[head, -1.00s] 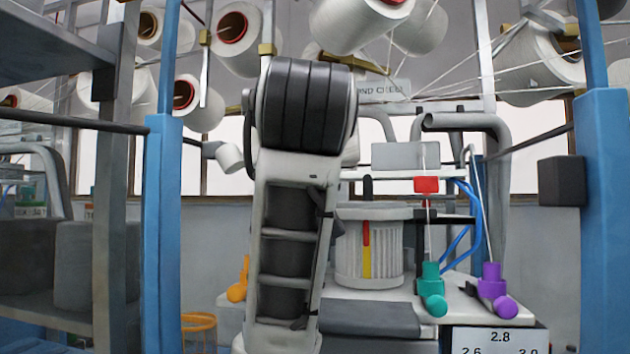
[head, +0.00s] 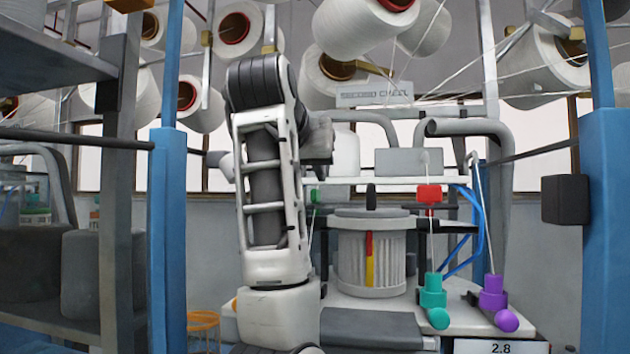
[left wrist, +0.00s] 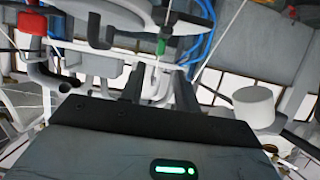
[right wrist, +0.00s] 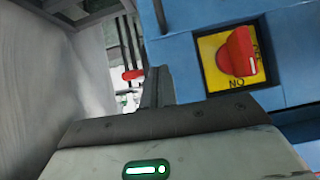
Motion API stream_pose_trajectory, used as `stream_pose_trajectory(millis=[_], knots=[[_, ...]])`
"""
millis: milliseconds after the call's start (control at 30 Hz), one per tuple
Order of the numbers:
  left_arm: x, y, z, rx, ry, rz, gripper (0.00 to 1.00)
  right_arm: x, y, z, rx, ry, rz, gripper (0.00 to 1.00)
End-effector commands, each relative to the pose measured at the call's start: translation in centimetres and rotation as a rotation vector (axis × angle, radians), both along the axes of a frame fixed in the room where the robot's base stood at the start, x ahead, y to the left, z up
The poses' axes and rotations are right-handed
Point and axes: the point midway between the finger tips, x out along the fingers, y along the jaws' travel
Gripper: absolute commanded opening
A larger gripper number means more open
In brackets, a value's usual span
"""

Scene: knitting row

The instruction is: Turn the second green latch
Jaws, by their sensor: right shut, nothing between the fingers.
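A small green piece (head: 315,196) hangs on a thin rod behind my left arm in the head view, partly hidden. In the left wrist view a green piece (left wrist: 162,46) shows ahead of my left gripper (left wrist: 160,82), between the line of its two fingers and apart from them. The left gripper is open and empty. A red piece (head: 429,193) sits farther right on a similar rod, above a teal handle (head: 433,295). Which green piece is the second latch I cannot tell. My right gripper (right wrist: 155,82) is shut and empty beside a blue post.
A ribbed white drum (head: 372,258) stands on the machine table, with a purple handle (head: 493,292) at its right. Blue posts (head: 168,240) flank the machine. Yarn cones (head: 360,22) hang above. A red knob (right wrist: 238,52) on a yellow plate is close to the right gripper.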

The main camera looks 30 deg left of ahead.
Motion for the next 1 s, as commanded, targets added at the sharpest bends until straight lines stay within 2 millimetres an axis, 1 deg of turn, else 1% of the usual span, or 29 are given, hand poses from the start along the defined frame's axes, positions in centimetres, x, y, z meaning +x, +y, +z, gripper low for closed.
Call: stream_pose_trajectory(millis=[33,200,400,567,800,833,867,900,933,1000], knots=[[1.1,0.2,-0.3,-0.001,0.006,-0.001,0.32,0.1,0.0,0.5,0.001,-0.001,-0.003,0.00],[4.1,1.0,-1.6,-0.001,0.005,0.000,0.32,0.2,-0.4,1.0,-0.007,-0.002,-0.007,0.00],[6.3,1.6,-2.6,0.000,0.003,0.000,0.32,0.0,-0.7,1.0,-0.013,0.005,-0.011,0.00],[7.0,1.8,-3.0,0.000,0.000,0.000,0.32,0.0,-0.7,1.1,-0.012,0.003,-0.011,0.00],[7.0,1.8,-3.0,0.000,-0.001,0.000,0.32,0.0,-0.6,1.0,-0.012,0.003,-0.011,0.00],[7.0,1.8,-3.0,0.000,-0.001,0.000,0.26,0.0,-0.6,1.0,-0.012,0.003,-0.011,0.00],[7.0,1.8,-3.0,0.000,-0.001,0.000,0.18,0.0,-0.6,1.0,-0.012,0.003,-0.011,0.00],[7.0,1.8,-3.0,0.000,-0.001,0.000,0.07,0.0,-0.6,1.0,-0.012,0.004,-0.010,0.00],[7.0,1.8,-3.0,0.000,-0.001,0.000,0.00,0.0,-0.6,1.0,-0.012,0.005,-0.010,0.00],[7.0,1.8,-3.0,0.000,-0.001,0.000,0.00,0.0,-0.6,1.0,-0.012,0.006,-0.010,0.00]])
